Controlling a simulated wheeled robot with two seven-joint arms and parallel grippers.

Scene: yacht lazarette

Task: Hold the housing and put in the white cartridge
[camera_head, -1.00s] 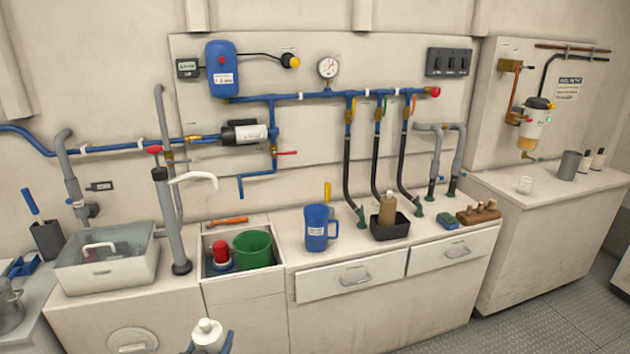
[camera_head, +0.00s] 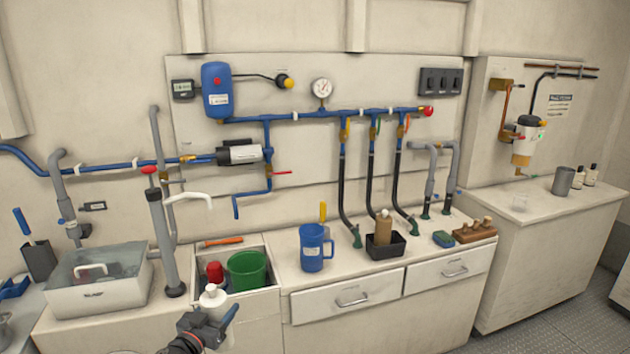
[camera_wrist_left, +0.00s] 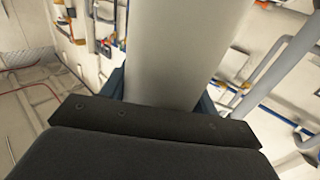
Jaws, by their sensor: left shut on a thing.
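My left gripper (camera_head: 213,324), low in the head view, is shut on the white cartridge (camera_head: 212,298). The cartridge's knobbed top sticks up in front of the sink, and its lower part is partly hidden by the fingers. In the left wrist view the cartridge (camera_wrist_left: 185,50) is a pale cylinder rising from between the dark fingers. A blue jug-shaped vessel with a handle (camera_head: 312,248) stands upright on the counter, right of the gripper and apart from it. I cannot tell for sure whether it is the housing. My right gripper is out of view.
A clear bin (camera_head: 95,290) stands left.

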